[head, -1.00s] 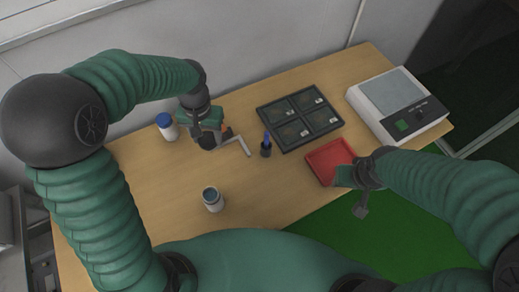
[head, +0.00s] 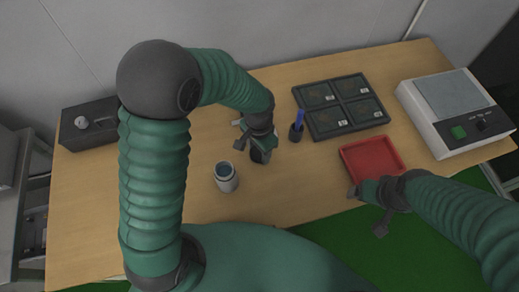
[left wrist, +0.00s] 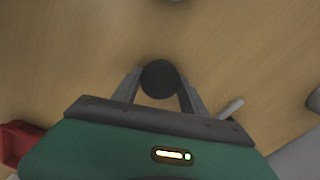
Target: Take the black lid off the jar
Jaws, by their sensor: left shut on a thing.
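My left gripper (head: 257,154) is shut on a small dark round piece, which looks like the black lid (left wrist: 159,78). In the left wrist view it sits between the two fingertips. In the head view it is mostly hidden under the gripper, and its height over the table is hard to tell. A pale jar (head: 226,181) stands upright on the table, just left of and nearer than the gripper. Its top looks uncovered and grey-blue inside. My right gripper (head: 368,211) is open and empty at the table's front edge, by the red tray.
A blue pen in a dark holder (head: 296,133) stands right of my left gripper. A dark divided tray (head: 342,106), a red tray (head: 372,160) and a white device (head: 452,112) fill the right side. A dark box (head: 90,123) is at the far left. The front left table is clear.

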